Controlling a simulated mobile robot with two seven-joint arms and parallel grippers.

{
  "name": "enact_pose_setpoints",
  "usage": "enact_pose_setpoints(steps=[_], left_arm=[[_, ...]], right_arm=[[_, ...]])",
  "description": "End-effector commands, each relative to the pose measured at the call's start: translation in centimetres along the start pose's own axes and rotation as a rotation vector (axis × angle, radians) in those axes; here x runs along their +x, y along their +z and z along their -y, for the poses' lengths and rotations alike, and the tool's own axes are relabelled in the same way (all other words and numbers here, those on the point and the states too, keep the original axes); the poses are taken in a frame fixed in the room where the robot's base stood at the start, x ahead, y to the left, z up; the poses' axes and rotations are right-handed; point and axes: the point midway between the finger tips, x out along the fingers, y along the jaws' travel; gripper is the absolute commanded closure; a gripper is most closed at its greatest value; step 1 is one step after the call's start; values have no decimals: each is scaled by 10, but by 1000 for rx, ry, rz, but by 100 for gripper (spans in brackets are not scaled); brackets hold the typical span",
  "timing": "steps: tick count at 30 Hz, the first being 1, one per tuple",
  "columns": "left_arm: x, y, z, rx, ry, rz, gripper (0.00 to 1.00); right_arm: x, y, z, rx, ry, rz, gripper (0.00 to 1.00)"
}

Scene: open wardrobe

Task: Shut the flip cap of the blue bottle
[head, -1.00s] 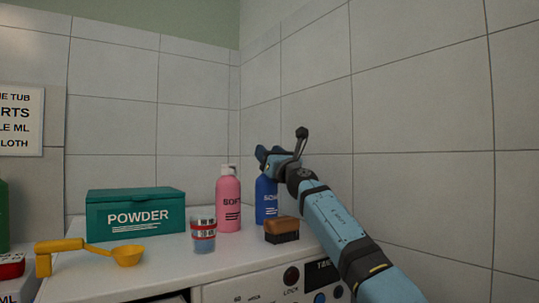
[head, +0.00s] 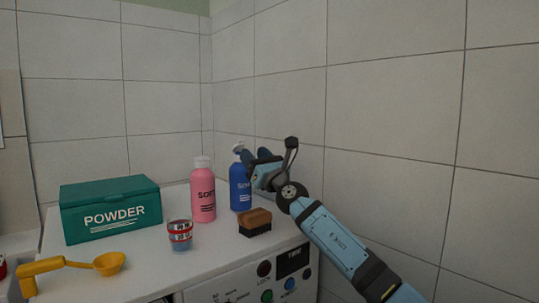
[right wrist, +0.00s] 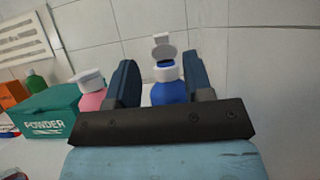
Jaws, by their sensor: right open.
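The blue bottle (head: 240,192) stands upright at the back of the white counter, beside the pink bottle. Its white flip cap (head: 239,149) is open. The right wrist view shows the raised lid (right wrist: 163,45) tilted up behind the white collar of the blue bottle (right wrist: 168,92). My right gripper (head: 256,158) is at cap height, just right of the bottle in the head view, and partly covers its upper right side. In the right wrist view its open fingers (right wrist: 161,70) stand on either side of the bottle's top, with nothing gripped. My left gripper is out of view.
The pink bottle (head: 203,194) stands close left of the blue one. A brown brush (head: 255,222) lies in front of it. A measuring cup (head: 180,236), green powder box (head: 110,207) and yellow scoop (head: 75,266) are further left. Tiled walls close off the back and right.

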Motion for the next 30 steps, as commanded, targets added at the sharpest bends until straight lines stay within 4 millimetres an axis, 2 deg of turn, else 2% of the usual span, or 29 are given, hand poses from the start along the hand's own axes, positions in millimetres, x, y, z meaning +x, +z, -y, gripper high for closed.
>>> enact_pose_setpoints(steps=[1,9,13,24,25,30], left_arm=[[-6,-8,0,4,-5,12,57],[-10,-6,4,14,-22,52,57],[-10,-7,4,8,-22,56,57],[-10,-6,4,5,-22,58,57],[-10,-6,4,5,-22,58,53],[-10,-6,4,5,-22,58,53]], right_arm=[[-4,6,0,1,0,-3,53],[-50,2,0,1,0,-3,53],[-63,1,0,1,0,-2,53],[-69,0,0,0,0,-1,53],[-69,0,0,0,0,-1,53],[-70,-1,0,6,-1,-2,53]])
